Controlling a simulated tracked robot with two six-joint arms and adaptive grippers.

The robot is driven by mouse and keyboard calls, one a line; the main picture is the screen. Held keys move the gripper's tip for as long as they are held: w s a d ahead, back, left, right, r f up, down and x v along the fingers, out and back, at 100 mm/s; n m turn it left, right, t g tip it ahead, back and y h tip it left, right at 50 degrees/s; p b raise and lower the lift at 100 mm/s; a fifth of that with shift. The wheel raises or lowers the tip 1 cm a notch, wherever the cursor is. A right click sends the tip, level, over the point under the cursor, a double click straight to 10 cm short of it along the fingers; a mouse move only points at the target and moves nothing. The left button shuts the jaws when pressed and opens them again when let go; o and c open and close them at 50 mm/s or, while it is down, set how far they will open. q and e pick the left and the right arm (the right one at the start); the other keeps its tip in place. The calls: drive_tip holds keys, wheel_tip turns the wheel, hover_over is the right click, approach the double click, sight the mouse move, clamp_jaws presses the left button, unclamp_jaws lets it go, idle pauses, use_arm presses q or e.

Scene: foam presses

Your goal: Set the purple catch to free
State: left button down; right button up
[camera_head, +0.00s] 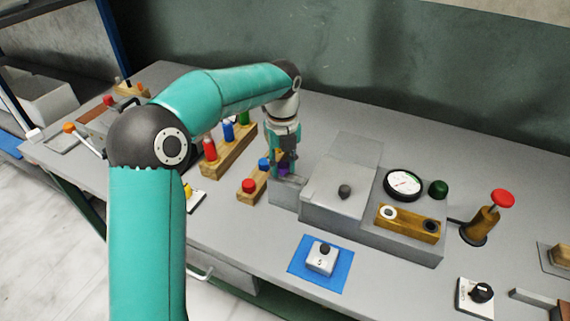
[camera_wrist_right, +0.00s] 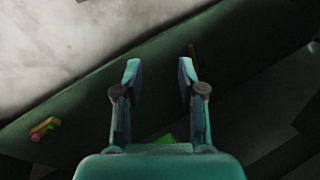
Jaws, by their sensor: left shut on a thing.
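The purple catch (camera_head: 284,169) shows as a small patch of purple at the left end of the grey press (camera_head: 322,208), mostly hidden by my left gripper (camera_head: 281,166). My left gripper points down from above and is shut on the purple catch. Which way the catch is set cannot be made out. My right gripper (camera_wrist_right: 159,75) shows in the right wrist view, open and empty, away from the press.
A wooden block with a red knob (camera_head: 249,187) stands just left of the press, and a rack with coloured bottles (camera_head: 228,148) is behind it. A dial gauge (camera_head: 403,184) and a red-topped lever (camera_head: 484,218) are to the right. A blue mat (camera_head: 299,266) lies in front.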

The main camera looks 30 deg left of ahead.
sight(282, 163)
use_arm(q)
drive_tip(key=shift+w+a+r, duration=0.1)
drive_tip(key=shift+a, duration=0.05)
drive_tip(key=c, duration=0.8)
unclamp_jaws()
drive_tip(key=shift+a, duration=0.1)
wheel_tip(282, 163, up, 12)
drive_tip(key=shift+f, duration=0.1)
